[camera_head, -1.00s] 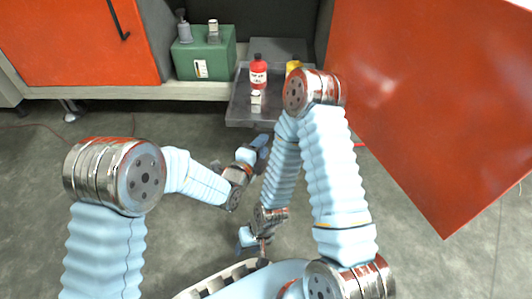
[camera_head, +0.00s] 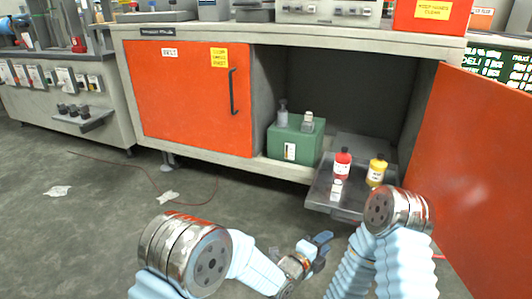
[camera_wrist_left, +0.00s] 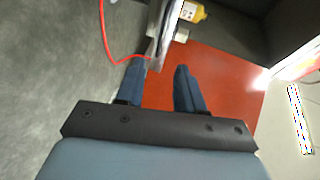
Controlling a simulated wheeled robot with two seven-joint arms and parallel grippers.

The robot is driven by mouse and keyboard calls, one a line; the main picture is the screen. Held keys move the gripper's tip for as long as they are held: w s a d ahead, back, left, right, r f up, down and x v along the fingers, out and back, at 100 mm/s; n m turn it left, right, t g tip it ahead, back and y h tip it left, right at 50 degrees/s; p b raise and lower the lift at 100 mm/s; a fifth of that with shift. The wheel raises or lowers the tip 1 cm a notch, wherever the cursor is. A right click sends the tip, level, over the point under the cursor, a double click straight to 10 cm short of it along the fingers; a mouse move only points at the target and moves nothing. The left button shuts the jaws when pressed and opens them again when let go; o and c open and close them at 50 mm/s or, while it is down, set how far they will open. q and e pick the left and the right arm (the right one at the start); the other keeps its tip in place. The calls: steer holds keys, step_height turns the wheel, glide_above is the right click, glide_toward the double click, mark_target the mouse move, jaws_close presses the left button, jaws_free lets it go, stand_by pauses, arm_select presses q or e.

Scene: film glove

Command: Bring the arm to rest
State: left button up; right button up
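My left arm enters the head view from the lower left. Its blue-fingered gripper (camera_head: 320,244) hangs in front of the cabinet, below and apart from the pull-out tray. In the left wrist view the two blue fingers (camera_wrist_left: 160,80) stand apart with nothing held between them; the red door surface shows beyond. My right arm (camera_head: 395,245) is at the lower right of the head view, bent, with its gripper below the picture edge.
The grey tray (camera_head: 322,200) holds a red bottle (camera_head: 342,163), a yellow bottle (camera_head: 377,170) and a small white container (camera_head: 337,190). A green box (camera_head: 290,145) sits in the cabinet. The open red door (camera_head: 480,170) stands at right. Floor at left is mostly clear, with a thin cable.

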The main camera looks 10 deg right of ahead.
arm_select(q)
steer(key=w+a+f+n+y, duration=0.2)
steer(key=a+f+n+y, duration=0.2)
steer(key=a+f+n, duration=0.6)
steer(key=s+a+f+n+g+y, duration=0.1)
steer(key=s+a+f+n+g, duration=0.2)
steer(key=a, duration=0.4)
steer(key=s+a+f+n+y, duration=0.2)
steer(key=s+a+f+n, duration=0.25)
steer(key=a, duration=0.35)
steer(key=s+a+f+n+g+y, duration=0.1)
steer(key=s+a+f+n+g, duration=0.2)
steer(key=a, duration=0.4)
steer(key=s+a+f+n+g, duration=0.2)
steer(key=s+a+n, duration=0.5)
steer(key=s+n, duration=0.4)
step_height(320, 180, up, 17)
steer(key=d+m+p, duration=0.1)
steer(key=m+p, duration=0.1)
steer(key=p, duration=1.5)
steer(key=shift+s+d+r+y+p, duration=0.15)
steer(key=shift+s+d+y+p, duration=0.1)
steer(key=shift+s+y+p, duration=0.1)
